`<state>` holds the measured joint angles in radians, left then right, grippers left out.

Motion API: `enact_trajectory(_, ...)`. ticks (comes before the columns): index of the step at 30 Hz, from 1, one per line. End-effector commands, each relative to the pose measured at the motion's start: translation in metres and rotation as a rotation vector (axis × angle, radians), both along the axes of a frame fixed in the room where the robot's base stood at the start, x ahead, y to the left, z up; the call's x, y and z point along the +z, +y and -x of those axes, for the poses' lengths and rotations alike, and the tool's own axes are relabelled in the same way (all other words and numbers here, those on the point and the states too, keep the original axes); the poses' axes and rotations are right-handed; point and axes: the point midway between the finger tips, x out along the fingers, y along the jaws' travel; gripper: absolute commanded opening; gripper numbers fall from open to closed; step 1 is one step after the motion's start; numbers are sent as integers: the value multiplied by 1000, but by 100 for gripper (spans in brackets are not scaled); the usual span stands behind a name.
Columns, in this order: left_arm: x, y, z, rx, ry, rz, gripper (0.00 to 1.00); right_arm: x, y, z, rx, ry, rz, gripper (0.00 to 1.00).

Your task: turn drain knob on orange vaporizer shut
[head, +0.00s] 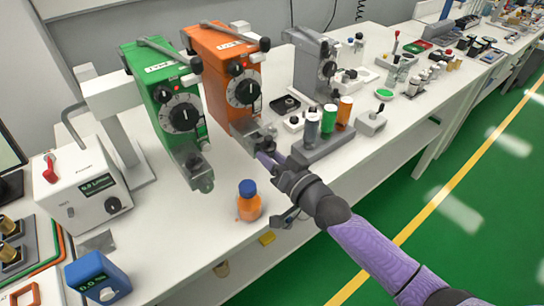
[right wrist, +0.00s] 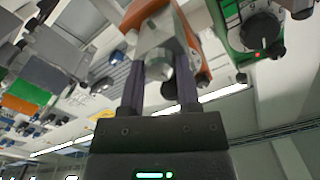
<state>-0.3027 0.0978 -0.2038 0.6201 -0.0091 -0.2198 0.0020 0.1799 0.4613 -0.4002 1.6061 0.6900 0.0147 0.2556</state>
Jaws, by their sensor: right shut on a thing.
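The orange vaporizer (head: 216,62) stands on the white bench between a green and a grey one, with a black dial on its front. Its metal drain block (head: 251,135) is low at the front. My right gripper (head: 262,152) reaches in from the lower right to this block. In the right wrist view the orange vaporizer (right wrist: 180,22) is tilted, and the fingers of my right gripper (right wrist: 160,72) close on the metallic drain knob (right wrist: 159,63) between them. The knob is mostly hidden in the head view. My left gripper is not in view.
The green vaporizer (head: 160,95) stands close on the left, the grey one (head: 312,62) on the right. An orange bottle with a blue cap (head: 248,202) stands near the front edge. A grey rack with vials (head: 320,148) sits beside my right gripper.

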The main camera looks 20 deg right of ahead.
Motion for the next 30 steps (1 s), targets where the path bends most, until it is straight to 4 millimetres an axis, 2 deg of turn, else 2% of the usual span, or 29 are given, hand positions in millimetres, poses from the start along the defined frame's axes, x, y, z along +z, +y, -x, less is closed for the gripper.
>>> enact_trajectory(15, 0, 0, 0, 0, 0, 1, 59, 0, 0, 0, 1, 6, -17, 0)
enact_trajectory(16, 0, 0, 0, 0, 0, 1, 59, 0, 0, 0, 0, 7, -17, 44)
enact_trajectory(21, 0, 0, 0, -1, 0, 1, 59, 0, 0, 0, 1, 6, -17, 77)
enact_trajectory(30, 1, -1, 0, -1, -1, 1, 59, 0, -1, 2, 0, 7, -16, 77)
